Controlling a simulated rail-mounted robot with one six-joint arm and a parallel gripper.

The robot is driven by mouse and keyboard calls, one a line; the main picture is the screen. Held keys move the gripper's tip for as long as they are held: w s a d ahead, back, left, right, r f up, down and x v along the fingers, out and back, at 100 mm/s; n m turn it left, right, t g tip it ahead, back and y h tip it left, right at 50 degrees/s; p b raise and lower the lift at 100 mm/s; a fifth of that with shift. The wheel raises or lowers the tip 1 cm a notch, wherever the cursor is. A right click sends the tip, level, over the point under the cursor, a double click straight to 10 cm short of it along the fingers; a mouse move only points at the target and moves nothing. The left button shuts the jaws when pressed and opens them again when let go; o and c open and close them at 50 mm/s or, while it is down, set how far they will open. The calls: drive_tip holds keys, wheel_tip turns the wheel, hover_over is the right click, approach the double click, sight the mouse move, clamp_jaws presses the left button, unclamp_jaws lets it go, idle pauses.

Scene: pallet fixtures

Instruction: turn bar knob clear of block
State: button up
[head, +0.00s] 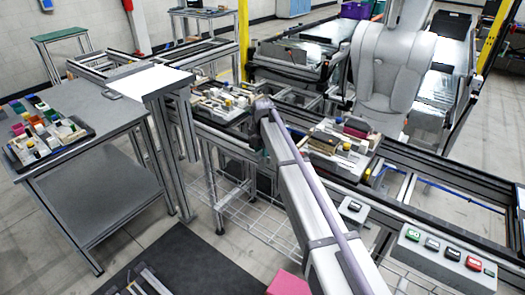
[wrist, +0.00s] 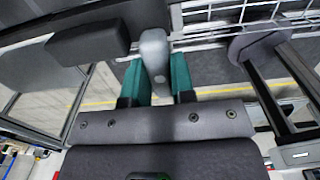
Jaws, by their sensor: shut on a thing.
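In the wrist view my gripper (wrist: 156,80) has its two teal fingers on either side of a light grey rounded bar knob (wrist: 154,48), and is shut on it. The knob's long side runs roughly up and down the picture between the fingers. A dark grey block (wrist: 88,43) lies just left of the knob, against a dark panel (wrist: 110,12). I cannot tell whether knob and block touch. In the head view my arm hides the fingers, and I cannot make out the knob or block there.
In the head view, pallets with small parts stand on the rail frame left (head: 222,100) and right (head: 340,140) of my arm. A grey table (head: 85,110) holds another parts tray. A button box (head: 440,255) is at lower right. In the wrist view, wire mesh (wrist: 235,14) lies at upper right.

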clamp_jaws()
drive_tip(key=shift+m, duration=0.3)
drive_tip(key=m, duration=0.3)
drive_tip(key=shift+m, duration=0.3)
drive_tip(key=m, duration=0.4)
drive_tip(key=shift+m, duration=0.3)
drive_tip(key=m, duration=0.4)
drive_tip(key=shift+m, duration=2.5)
